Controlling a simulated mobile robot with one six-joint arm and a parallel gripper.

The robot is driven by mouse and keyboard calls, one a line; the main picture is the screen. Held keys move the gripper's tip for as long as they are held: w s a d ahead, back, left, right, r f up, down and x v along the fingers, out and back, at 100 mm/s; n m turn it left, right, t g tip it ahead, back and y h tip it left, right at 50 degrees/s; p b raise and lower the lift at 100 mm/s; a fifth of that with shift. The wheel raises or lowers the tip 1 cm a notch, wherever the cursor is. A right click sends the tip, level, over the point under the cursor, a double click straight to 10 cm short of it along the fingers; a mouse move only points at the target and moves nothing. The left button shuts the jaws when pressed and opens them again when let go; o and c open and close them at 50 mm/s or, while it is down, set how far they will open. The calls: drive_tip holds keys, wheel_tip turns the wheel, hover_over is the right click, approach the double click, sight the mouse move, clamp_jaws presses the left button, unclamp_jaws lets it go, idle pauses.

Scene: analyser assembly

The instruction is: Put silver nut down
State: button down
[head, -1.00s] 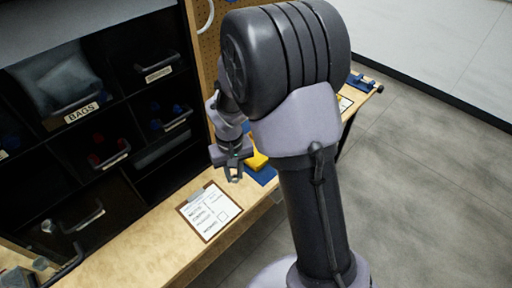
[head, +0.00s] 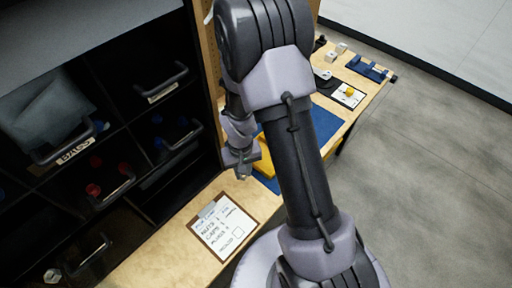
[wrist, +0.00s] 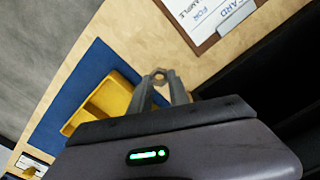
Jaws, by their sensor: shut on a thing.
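The silver nut (wrist: 160,75) is a small metal ring in the wrist view. It sits between the fingertips of my gripper (wrist: 161,84), which is shut on it. The nut is above the wooden bench (wrist: 192,50), beside the yellow tray (wrist: 112,98) on the blue mat (wrist: 66,98). In the head view my gripper (head: 243,176) hangs over the bench near the yellow tray (head: 264,158), and the nut is too small to make out there. My arm hides part of the tray and mat.
A clipboard (head: 218,231) with a written sheet lies on the near bench. Dark bins with handles, one labelled BAGS (head: 76,151), stand on the left. A white card with a yellow piece (head: 348,94) and a blue fixture (head: 367,67) lie farther along the bench.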

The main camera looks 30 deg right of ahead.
drive_tip(key=w+d, duration=0.3)
drive_tip(key=w+d+f+b, duration=0.1)
drive_tip(key=w+d, duration=0.2)
drive_tip(key=w+d+b, duration=0.1)
drive_tip(key=w+d, duration=0.2)
drive_tip(key=shift+w+d+f, duration=0.1)
drive_tip(key=shift+d+f, duration=0.1)
drive_tip(key=shift+d, duration=0.05)
drive_tip(key=shift+w+d+f, duration=0.1)
drive_tip(key=shift+w+d, duration=0.05)
drive_tip(key=shift+d, duration=0.05)
drive_tip(key=shift+f+b, duration=1.05)
drive_tip(key=shift+f, duration=0.65)
drive_tip(key=c, duration=1.2)
unclamp_jaws()
drive_tip(key=shift+c, duration=0.2)
